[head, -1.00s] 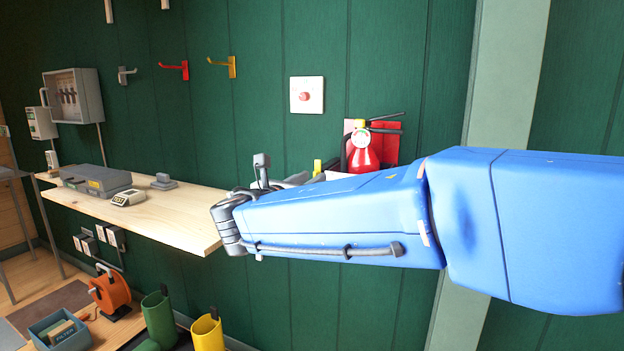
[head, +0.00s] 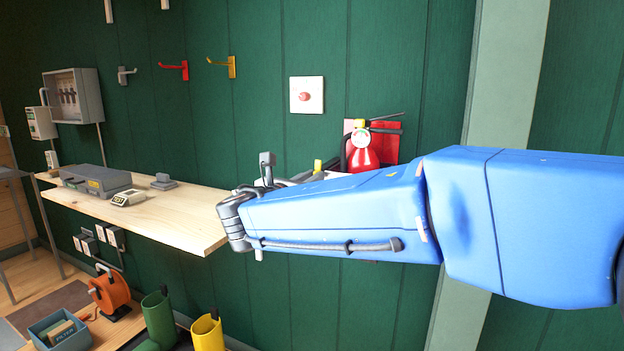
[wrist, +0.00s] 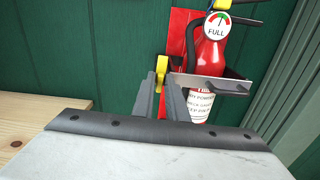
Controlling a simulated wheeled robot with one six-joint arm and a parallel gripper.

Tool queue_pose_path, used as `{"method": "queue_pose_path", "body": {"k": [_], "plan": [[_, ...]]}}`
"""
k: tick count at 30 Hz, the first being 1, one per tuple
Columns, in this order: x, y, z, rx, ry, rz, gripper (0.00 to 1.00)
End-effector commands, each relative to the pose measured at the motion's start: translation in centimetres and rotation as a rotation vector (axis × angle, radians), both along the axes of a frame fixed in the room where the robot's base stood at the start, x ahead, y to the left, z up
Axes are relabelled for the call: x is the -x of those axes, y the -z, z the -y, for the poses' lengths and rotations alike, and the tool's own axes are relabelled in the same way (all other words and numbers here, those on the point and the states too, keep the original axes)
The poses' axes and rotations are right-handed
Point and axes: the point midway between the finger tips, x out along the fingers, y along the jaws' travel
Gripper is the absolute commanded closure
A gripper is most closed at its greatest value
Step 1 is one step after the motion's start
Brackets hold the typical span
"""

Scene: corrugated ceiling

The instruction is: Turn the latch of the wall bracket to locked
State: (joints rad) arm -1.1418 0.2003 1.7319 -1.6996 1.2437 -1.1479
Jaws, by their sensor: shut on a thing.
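The wall bracket is a red back plate (wrist: 180,38) with a grey metal arm (wrist: 205,82) across the front of a red fire extinguisher (wrist: 212,55). The yellow latch (wrist: 161,70) stands roughly upright at the bracket's left side in the wrist view. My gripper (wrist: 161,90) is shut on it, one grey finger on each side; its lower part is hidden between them. I cannot read a locked mark.
A wooden shelf (head: 180,222) with a grey case (head: 95,180) and a small scale (head: 128,198) is to the left. A white plate with a red button (head: 306,96) is on the green wall above.

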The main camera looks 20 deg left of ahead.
Motion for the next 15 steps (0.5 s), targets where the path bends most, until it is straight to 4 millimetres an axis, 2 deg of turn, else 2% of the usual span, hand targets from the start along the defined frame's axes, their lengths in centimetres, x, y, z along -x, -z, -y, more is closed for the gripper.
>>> {"method": "queue_pose_path", "body": {"k": [8,15], "plan": [[0.01,0.04,0.05,-0.168,0.000,0.012,1.00],[0.02,0.08,0.12,-0.389,0.000,0.029,1.00]]}}
